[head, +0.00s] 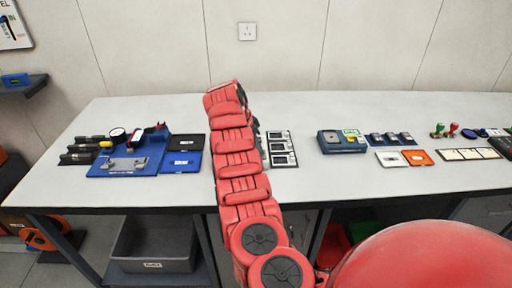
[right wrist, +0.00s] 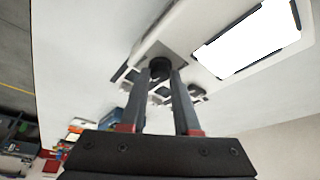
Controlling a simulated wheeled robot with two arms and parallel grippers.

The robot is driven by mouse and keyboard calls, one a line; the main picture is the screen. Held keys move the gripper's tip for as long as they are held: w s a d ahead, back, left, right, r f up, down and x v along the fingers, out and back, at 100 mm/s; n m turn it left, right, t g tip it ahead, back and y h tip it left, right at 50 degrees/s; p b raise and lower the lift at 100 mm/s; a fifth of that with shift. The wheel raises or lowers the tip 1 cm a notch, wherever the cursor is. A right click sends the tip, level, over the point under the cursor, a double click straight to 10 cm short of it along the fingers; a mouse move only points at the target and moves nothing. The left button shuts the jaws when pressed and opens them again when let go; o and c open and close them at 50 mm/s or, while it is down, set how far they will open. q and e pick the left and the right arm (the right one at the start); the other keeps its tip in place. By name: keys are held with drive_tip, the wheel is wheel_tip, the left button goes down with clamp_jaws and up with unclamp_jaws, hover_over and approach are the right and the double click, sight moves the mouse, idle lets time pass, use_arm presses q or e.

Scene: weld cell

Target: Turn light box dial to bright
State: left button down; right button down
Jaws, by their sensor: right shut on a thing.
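The light box (right wrist: 175,32) shows in the right wrist view as a white housing with a bright, glowing white panel (right wrist: 250,42). Its small black dial (right wrist: 160,66) sits on a grey part of the housing near the panel. My right gripper (right wrist: 161,76) is shut on the dial, one finger on each side. The dial's marks and pointer cannot be made out. In the head view my red right arm reaches up over the table and hides the light box and most of the gripper. My left gripper is in neither view.
On the grey table (head: 110,110), a blue fixture (head: 125,160) stands left of my arm. A card with several pieces (head: 281,149) lies just right of it. A blue-grey device (head: 342,141) and an orange plate (head: 418,158) lie farther right. The back wall is close behind.

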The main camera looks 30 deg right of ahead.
drive_tip(key=c, duration=0.6)
unclamp_jaws()
drive_tip(key=shift+c, duration=0.2)
drive_tip(key=v, duration=1.7)
drive_tip(key=shift+r+b, duration=0.25)
drive_tip(key=shift+b, duration=0.1)
